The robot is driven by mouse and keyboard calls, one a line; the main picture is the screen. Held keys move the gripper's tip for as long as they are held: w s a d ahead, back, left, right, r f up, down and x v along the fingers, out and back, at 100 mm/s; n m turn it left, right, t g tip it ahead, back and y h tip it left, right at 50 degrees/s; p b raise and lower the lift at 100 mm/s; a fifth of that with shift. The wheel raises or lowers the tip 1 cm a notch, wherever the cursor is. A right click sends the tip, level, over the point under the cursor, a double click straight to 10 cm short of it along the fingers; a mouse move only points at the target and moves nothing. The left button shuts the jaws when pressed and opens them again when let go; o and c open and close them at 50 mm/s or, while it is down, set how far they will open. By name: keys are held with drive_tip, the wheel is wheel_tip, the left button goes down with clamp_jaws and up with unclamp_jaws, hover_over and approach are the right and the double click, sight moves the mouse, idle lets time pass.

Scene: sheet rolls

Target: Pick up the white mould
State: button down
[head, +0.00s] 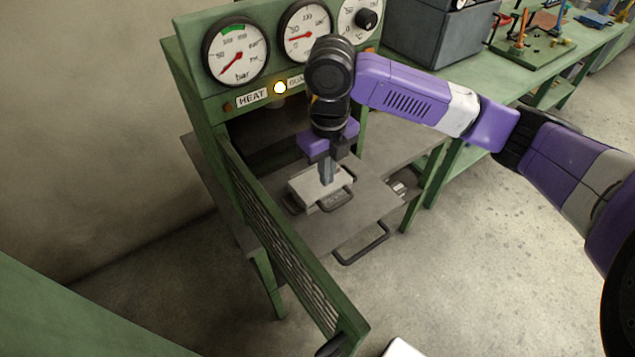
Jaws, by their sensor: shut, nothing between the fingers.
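The white mould (306,186) is a flat pale block with dark loop handles on its sides. It lies on a grey metal tray (345,215) at the front of the green press. My gripper (327,178) points down over the mould, its fingers together. The fingertips are at or just above the mould's top face; I cannot tell if they touch. Nothing shows between the fingers. My gripper hides part of the mould's top.
The press's green mesh door (285,255) stands open along the left. Gauges (236,52) and a lit lamp (280,88) are above. The tray has a front handle (362,246). A green bench (480,115) with a grey box (435,35) stands at the right.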

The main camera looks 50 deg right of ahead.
sight(326, 200)
wheel_tip(326, 200, down, 9)
drive_tip(key=shift+f+p, duration=0.15)
drive_tip(key=shift+p, duration=0.65)
